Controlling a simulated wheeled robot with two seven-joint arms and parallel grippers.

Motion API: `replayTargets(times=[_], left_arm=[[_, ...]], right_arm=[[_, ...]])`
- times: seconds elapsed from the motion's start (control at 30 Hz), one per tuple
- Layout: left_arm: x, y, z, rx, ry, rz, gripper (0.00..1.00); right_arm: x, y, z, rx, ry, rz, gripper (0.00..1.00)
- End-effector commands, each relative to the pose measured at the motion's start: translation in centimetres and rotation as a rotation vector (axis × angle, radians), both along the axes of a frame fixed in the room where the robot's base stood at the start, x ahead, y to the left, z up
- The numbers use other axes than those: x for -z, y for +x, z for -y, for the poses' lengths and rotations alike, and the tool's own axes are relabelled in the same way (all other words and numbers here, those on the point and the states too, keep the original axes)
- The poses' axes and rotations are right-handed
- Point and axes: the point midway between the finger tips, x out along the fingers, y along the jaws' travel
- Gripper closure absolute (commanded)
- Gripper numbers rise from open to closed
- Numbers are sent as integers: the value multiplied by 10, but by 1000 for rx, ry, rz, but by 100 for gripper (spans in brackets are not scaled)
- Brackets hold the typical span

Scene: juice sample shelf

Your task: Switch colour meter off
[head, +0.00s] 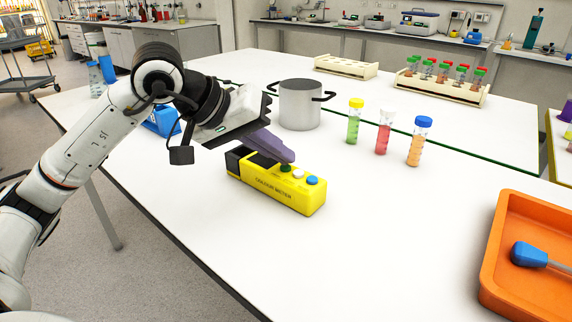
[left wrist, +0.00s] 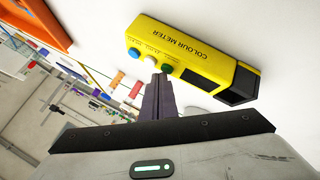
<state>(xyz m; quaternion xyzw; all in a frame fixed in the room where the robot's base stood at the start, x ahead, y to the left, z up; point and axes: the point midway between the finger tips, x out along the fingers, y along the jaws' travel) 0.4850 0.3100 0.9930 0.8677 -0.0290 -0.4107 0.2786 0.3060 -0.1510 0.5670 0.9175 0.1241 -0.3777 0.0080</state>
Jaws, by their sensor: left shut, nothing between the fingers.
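The yellow colour meter (head: 275,184) lies on the white table, with a dark block at one end. Its top has a green button (head: 286,167), a white button (head: 298,174) and a blue button (head: 312,180) in a row. My left gripper (head: 289,157) is shut and empty, with its fingertips at the green button. I cannot tell whether they touch it. In the left wrist view the fingertips (left wrist: 160,78) lie right by the green button (left wrist: 167,68), partly under it in the picture. My right gripper is not in view.
A metal pot (head: 300,106) stands behind the meter. Three capped vials stand to the right, including a yellow-capped one (head: 354,123). An orange tray (head: 495,255) is at the right edge. Racks (head: 440,88) stand at the back. The table in front of the vials is clear.

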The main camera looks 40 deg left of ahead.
Motion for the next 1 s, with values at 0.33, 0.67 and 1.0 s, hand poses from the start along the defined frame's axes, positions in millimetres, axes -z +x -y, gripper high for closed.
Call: replayTargets(times=[0.33, 0.67, 1.0], left_arm=[[-9, 0, 0, -1, 1, 0, 100], [-20, 0, 0, -1, 0, 1, 100], [-56, 0, 0, -1, 0, 1, 100]], right_arm=[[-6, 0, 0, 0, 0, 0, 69], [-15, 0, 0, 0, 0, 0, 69], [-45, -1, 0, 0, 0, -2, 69]])
